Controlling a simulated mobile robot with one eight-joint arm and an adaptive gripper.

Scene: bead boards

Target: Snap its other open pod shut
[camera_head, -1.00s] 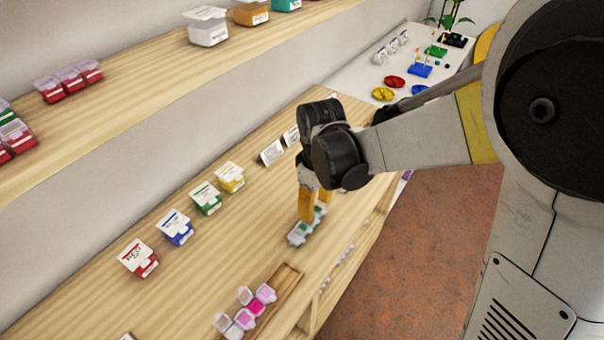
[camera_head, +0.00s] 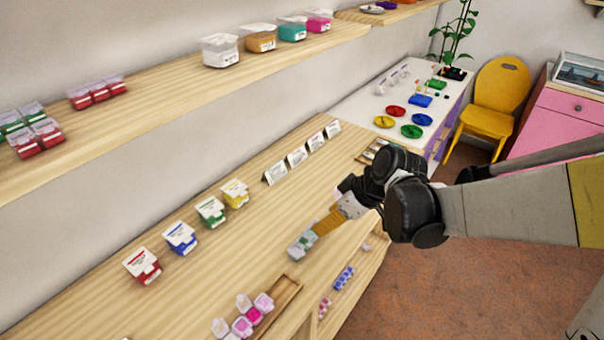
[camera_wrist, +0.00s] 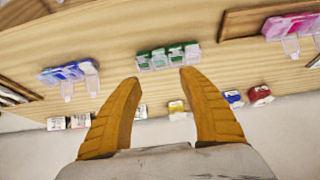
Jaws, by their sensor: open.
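A short strip of pods with green contents (camera_head: 302,243) lies on the wooden worktop near its front edge; it also shows in the wrist view (camera_wrist: 168,57). Its lids look mostly flat in the wrist view, but I cannot tell which pod is open. My gripper (camera_head: 318,228) has orange fingers and comes in tilted from the right, close to the strip's right end. In the wrist view my gripper (camera_wrist: 160,76) is open and empty, its fingertips spread either side of the strip, apart from it. Whether they touch the worktop is unclear.
A blue-purple strip with hanging clear lids (camera_wrist: 68,72) lies on the other side. Red (camera_head: 143,266), blue (camera_head: 180,238), green (camera_head: 211,212) and yellow (camera_head: 235,193) tubs stand at the back.

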